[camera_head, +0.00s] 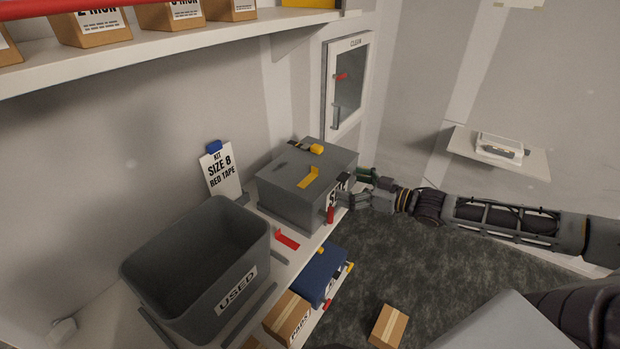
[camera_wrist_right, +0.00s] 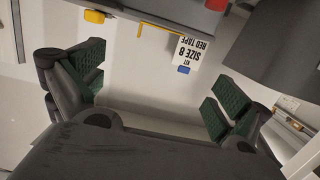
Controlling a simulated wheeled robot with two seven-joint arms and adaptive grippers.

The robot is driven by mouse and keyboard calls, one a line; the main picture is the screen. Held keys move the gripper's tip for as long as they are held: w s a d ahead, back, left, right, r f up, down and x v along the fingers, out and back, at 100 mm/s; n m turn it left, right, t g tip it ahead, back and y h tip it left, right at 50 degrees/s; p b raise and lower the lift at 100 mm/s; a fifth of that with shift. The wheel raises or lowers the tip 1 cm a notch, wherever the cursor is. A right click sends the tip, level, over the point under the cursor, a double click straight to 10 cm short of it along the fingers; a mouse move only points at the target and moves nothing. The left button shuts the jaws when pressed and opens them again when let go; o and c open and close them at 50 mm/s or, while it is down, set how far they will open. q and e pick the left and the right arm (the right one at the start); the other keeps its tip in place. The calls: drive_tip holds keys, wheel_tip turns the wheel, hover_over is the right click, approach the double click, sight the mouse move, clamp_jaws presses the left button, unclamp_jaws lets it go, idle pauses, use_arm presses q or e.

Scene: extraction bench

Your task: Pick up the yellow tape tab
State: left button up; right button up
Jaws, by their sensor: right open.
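A yellow tape tab (camera_head: 309,177), bent with a short upright part, lies on top of a grey box (camera_head: 284,175) on the bench. In the wrist view the tab (camera_wrist_right: 140,29) shows edge-on as a thin yellow strip at the top. My right gripper (camera_head: 354,187) is beside the box's right front side, apart from the tab, and partly hides the box's label. In the wrist view my right gripper (camera_wrist_right: 157,90) is open, with nothing between its green-padded fingers. My left gripper is not in view.
A yellow block (camera_head: 317,148) sits at the box's back edge. A card reading "KIT SIZE 8 RED TAPE" (camera_head: 222,172) stands behind-left. A grey "USED" bin (camera_head: 196,265) and red tab (camera_head: 287,240) are nearer. The white shelf (camera_head: 170,42) overhangs the bench.

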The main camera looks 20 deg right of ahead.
sight(322, 187)
drive_tip(key=shift+w+a+f, duration=0.1)
drive_tip(key=shift+w+a, duration=0.15)
drive_tip(key=shift+w, duration=0.2)
drive_tip(key=shift+w+a, duration=0.2)
drive_tip(key=shift+w, duration=0.1)
drive_tip(key=shift+w+a+f, duration=0.15)
drive_tip(key=shift+w+a, duration=0.1)
drive_tip(key=shift+w, duration=0.25)
drive_tip(key=shift+b+x, duration=2.9)
drive_tip(key=shift+b, duration=1.65)
drive_tip(key=shift+w+a+b, duration=0.1)
drive_tip(key=shift+w+b, duration=0.1)
drive_tip(key=shift+b, duration=0.1)
drive_tip(key=shift+w+f, duration=0.1)
